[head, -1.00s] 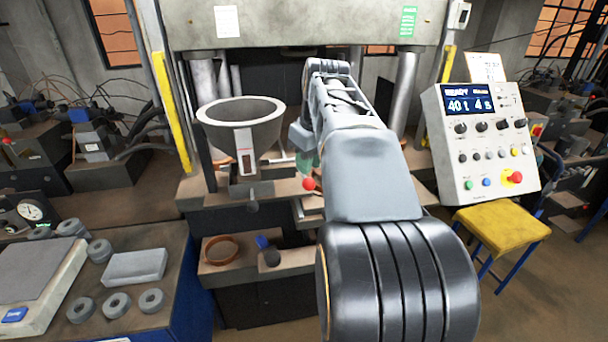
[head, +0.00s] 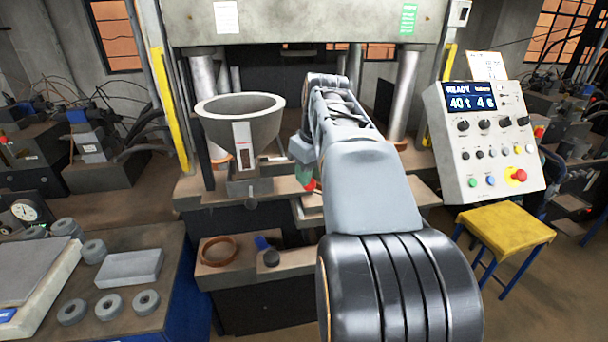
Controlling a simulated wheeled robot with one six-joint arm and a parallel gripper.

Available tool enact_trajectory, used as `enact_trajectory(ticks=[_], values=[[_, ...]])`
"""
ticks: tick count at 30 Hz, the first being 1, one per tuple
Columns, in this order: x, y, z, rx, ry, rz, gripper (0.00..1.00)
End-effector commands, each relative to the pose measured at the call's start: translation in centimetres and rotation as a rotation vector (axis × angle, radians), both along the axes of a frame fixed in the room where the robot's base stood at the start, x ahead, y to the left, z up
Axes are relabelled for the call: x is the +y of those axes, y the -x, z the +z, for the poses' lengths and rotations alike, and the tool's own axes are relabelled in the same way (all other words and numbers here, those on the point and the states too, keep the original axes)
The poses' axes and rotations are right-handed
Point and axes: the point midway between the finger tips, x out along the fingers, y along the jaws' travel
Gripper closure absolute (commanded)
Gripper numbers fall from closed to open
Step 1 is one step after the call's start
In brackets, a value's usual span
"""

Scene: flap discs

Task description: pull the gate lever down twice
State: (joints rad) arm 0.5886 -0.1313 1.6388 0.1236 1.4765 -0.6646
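A grey conical hopper (head: 240,118) stands on the press at centre left, with a gate housing (head: 245,165) below its mouth. A red ball knob (head: 310,185) shows to the right of the housing, partly covered by my arm; it looks like the gate lever's end, but the lever's rod cannot be followed clearly. My gripper (head: 304,173) is at the red knob, with a greenish finger part just above it. Most of the gripper is hidden behind my own arm. I cannot tell whether it touches the knob or whether its fingers are open or shut.
A control panel (head: 487,150) and a yellow-topped stool (head: 505,228) stand on the right. A bench (head: 120,322) at the left front holds grey rings and a block (head: 130,268). A lower shelf (head: 222,268) carries a brown ring. Press columns (head: 404,95) flank the work space.

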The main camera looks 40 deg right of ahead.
Motion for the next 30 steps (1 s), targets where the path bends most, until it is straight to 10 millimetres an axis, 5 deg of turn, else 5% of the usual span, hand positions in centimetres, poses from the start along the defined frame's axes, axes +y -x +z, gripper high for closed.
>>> enact_trajectory(ticks=[30], values=[[-0.1, 0.0, -6.5, 0.002, 0.001, -0.001, 0.74]])
